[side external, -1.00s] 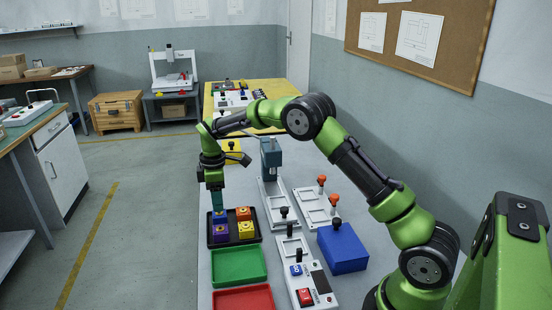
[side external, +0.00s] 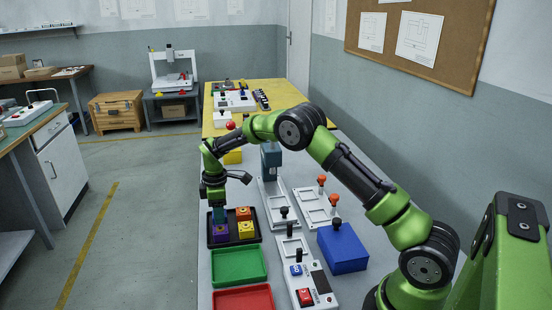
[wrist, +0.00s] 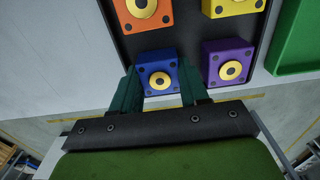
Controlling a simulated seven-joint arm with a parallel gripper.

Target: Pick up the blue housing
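The blue housing (wrist: 158,75), a small block with a yellow ring on top, sits in the black tray (wrist: 190,30) in the wrist view. My gripper (wrist: 157,80) points down over it, with one teal finger on each side of the block. The fingers look open; whether they touch its sides cannot be told. In the side view my gripper (side external: 217,212) is low over the tray's far left corner (side external: 212,240) and hides most of the blue housing.
Orange (side external: 243,214), yellow (side external: 246,229) and purple (side external: 220,231) housings sit close by in the same tray. A green tray (side external: 238,265) and a red tray (side external: 243,298) lie nearer. Fixtures and a blue box (side external: 342,249) stand to the right.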

